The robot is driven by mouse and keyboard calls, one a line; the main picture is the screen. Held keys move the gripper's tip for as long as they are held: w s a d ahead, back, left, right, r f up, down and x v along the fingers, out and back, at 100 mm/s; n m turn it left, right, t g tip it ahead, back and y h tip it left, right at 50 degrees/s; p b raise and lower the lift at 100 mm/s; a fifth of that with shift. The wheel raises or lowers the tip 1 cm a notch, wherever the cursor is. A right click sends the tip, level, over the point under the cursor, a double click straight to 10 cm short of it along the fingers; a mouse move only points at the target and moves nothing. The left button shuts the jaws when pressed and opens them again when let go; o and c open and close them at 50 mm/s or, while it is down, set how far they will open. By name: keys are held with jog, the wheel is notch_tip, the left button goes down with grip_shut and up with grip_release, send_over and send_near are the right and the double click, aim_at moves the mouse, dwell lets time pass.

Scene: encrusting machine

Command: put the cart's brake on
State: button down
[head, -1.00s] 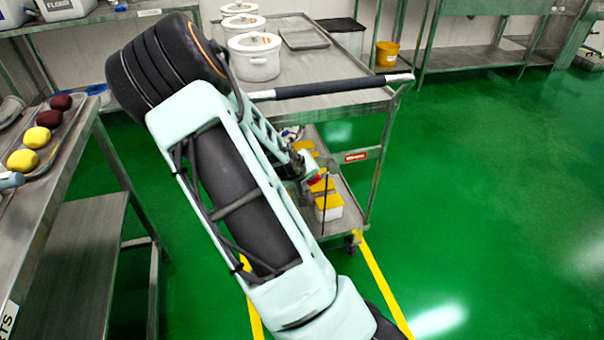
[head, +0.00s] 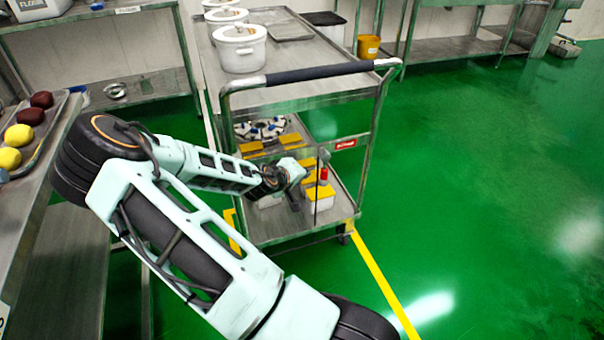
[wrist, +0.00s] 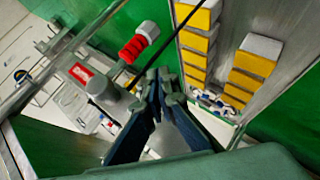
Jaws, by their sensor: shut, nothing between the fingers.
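The metal cart (head: 330,92) stands ahead with its dark push handle (head: 325,72) towards me. A lever with a red grip (head: 323,176) and a grey knob stands at the cart's near end, above the lower shelf. In the wrist view the red grip (wrist: 133,49) is just left of and beyond my fingertips, with no contact visible. My gripper (wrist: 168,88) is shut and empty, pointing towards the cart. In the head view it is small and dark beside the lower shelf, left of the lever. Whether the lever is the brake cannot be read from any label.
White pots (head: 240,48) stand on the cart's top. A steel table (head: 45,150) with a tray of balls is close on the left. Green floor right of the cart is clear.

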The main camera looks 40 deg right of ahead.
jog(key=shift+n+h, duration=0.3)
jog(key=shift+h, duration=0.5)
jog(key=shift+s+d+f+b, duration=0.25)
jog(key=shift+d+f+b, duration=0.3)
jog(key=shift+d+f, duration=0.25)
jog(key=shift+s+d+f+b, duration=0.2)
jog(key=shift+d+f+b, duration=0.3)
jog(key=shift+d+f, duration=0.2)
jog(key=shift+d+f, duration=0.1)
